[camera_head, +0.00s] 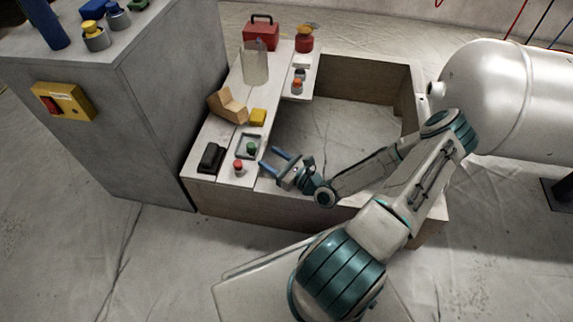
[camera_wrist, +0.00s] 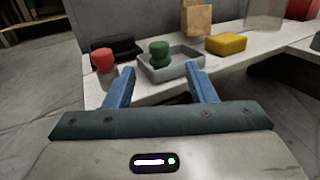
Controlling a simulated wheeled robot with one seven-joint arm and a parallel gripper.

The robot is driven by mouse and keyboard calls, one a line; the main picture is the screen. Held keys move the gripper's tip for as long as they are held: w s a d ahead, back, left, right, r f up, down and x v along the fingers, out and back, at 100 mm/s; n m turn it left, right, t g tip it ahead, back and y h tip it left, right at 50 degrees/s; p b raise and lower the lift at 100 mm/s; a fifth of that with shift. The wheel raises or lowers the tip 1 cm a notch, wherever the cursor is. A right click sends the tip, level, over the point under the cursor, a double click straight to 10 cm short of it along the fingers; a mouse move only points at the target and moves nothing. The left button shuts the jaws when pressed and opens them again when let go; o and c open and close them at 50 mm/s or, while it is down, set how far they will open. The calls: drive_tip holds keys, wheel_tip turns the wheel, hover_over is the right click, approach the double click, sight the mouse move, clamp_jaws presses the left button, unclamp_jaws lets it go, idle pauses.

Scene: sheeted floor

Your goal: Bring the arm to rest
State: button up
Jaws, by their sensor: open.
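My gripper (camera_head: 272,161) is open and empty, with its two blue fingers apart. In the head view it hangs over the inner edge of the bench (camera_head: 210,150), at the near end. My arm reaches to it from the lower right. In the wrist view my gripper (camera_wrist: 160,88) points at a grey tray (camera_wrist: 172,66) holding a green knob-shaped piece (camera_wrist: 160,52). A red knob-shaped piece (camera_wrist: 103,60) stands left of the tray. No finger visibly touches either piece.
A black block (camera_head: 211,156), a yellow block (camera_head: 258,117), a wooden piece (camera_head: 228,107) and a red toolbox (camera_head: 261,33) stand on the bench. A grey cabinet (camera_head: 150,110) is at left, a white tank (camera_head: 505,95) at right. The enclosed floor (camera_head: 335,125) is clear.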

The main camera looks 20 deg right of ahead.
drive_tip(key=p+v, duration=0.1)
drive_tip(key=v, duration=0.5)
drive_tip(key=shift+s+d, duration=0.15)
drive_tip(key=shift+s, duration=0.25)
drive_tip(key=shift+r, duration=0.1)
drive_tip(key=w+d+r+n+g+h+p, duration=0.1)
drive_tip(key=d+r+n+g+h+p, duration=0.25)
drive_tip(key=r+n+p, duration=0.5)
drive_tip(key=d+r+n+g+h+p, duration=0.25)
drive_tip(key=r+n+g+p, duration=0.2)
drive_tip(key=r, duration=0.75)
drive_tip(key=w+d+r+n+g+h+p, duration=0.1)
drive_tip(key=d+r+n+g+h+p, duration=0.2)
drive_tip(key=r+n+p, duration=0.6)
drive_tip(key=s+a+r+n+p, duration=0.2)
drive_tip(key=s+a+r+p, duration=0.3)
drive_tip(key=r, duration=0.7)
drive_tip(key=s+a+r+n+g+p, duration=0.1)
drive_tip(key=s+a+r+n+p, duration=0.2)
drive_tip(key=r, duration=1)
drive_tip(key=s+a+r+n+p, duration=0.2)
drive_tip(key=s+a+r+p, duration=0.4)
drive_tip(key=a+r, duration=0.3)
wheel_tip(320, 180, up, 4)
drive_tip(key=shift+s+r+n+g+p, duration=0.2)
drive_tip(key=shift+s+n+g+p, duration=0.2)
drive_tip(key=shift+s, duration=0.15)
